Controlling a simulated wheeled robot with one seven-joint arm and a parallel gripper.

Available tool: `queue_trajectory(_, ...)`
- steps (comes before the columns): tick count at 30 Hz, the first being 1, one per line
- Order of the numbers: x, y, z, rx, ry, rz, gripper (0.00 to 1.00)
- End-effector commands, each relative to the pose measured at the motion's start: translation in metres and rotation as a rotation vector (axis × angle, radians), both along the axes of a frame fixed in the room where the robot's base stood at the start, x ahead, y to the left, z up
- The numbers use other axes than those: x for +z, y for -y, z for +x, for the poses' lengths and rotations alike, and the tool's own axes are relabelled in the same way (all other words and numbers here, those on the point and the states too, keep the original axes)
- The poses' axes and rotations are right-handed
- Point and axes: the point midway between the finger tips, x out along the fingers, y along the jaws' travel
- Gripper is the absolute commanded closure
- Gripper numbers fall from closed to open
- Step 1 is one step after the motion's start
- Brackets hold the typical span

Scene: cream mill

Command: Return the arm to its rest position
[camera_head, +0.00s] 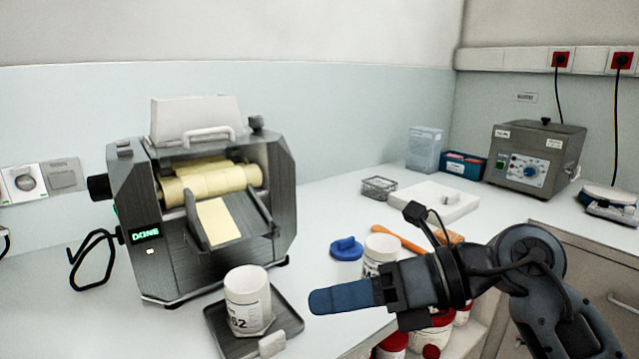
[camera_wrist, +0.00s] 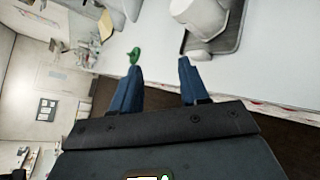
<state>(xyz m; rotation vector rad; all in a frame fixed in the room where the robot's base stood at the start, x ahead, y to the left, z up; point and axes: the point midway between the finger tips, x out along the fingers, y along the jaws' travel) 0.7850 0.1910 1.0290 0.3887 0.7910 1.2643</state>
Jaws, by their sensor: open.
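My gripper (camera_head: 318,301) has blue fingers and is held in the air in front of the bench, pointing left in the head view. In the wrist view my gripper (camera_wrist: 159,68) shows two blue fingers spread apart with nothing between them. A white labelled jar (camera_head: 247,297) stands on a dark tray (camera_head: 284,322) left of the fingertips. In the wrist view the jar (camera_wrist: 198,16) and the tray (camera_wrist: 230,38) lie beyond the right finger. The mill (camera_head: 160,262) stands behind the tray, with cream-coloured rollers and a display reading DONE.
Partly behind my arm are another white jar (camera_head: 381,248), a blue lid (camera_head: 346,249) and an orange utensil (camera_head: 395,238). Red-lidded jars (camera_head: 392,346) sit below the bench edge. A grey device (camera_head: 535,158) and wire basket (camera_head: 378,187) stand farther back. Floor shows in front of the bench.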

Motion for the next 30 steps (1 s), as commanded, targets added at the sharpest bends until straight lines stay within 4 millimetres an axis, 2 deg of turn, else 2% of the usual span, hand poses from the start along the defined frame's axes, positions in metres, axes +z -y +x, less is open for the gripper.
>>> queue_trajectory(1, 0.007, -0.015, -0.015, 0.012, -0.033, 0.114, 0.56)
queue_trajectory(3, 0.020, -0.028, -0.032, 0.021, -0.075, 0.261, 0.56)
queue_trajectory(7, 0.041, -0.040, -0.060, 0.018, -0.168, 0.524, 0.56)
queue_trajectory(11, 0.058, -0.038, -0.084, -0.005, -0.277, 0.772, 0.56)
queue_trajectory(16, 0.066, -0.019, -0.109, -0.069, -0.442, 1.070, 0.56)
queue_trajectory(23, 0.048, 0.021, -0.139, -0.214, -0.696, 1.415, 0.56)
queue_trajectory(30, 0.004, 0.070, -0.177, -0.432, -0.982, 1.694, 0.56)
